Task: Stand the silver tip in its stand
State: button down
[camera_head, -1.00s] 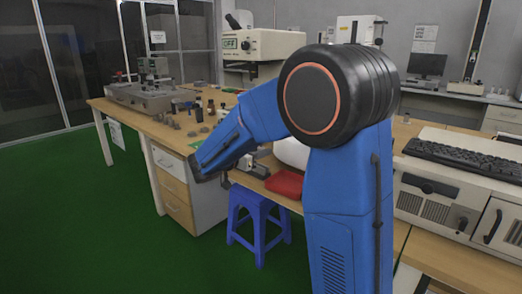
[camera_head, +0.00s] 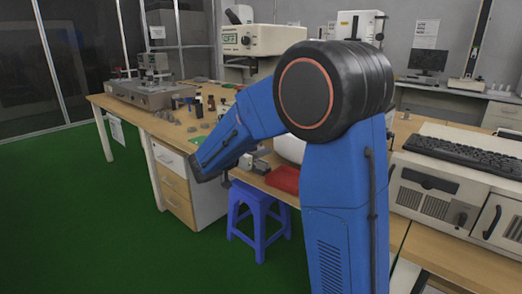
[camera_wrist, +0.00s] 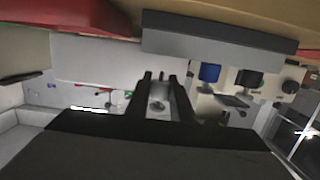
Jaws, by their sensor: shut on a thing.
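In the wrist view, the two dark fingers of my gripper (camera_wrist: 159,88) stand close together. A small silvery-grey piece (camera_wrist: 157,105) shows between them, which looks like the silver tip, though it is too small and blurred to be sure. In the camera_head view, my blue arm reaches down to the left towards the front edge of the wooden workbench. My gripper cannot be made out clearly there. I cannot pick out the stand for the tip in either view.
The wooden bench (camera_head: 150,122) carries several small dark pieces and bottles (camera_head: 198,105). A red object (camera_head: 285,179) lies near its front edge. A blue stool (camera_head: 258,215) stands below. A microscope (camera_head: 262,40) is behind. Green floor (camera_head: 80,220) is clear at left.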

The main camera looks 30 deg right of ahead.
jog(key=shift+f, duration=1.5)
dwell(0.6)
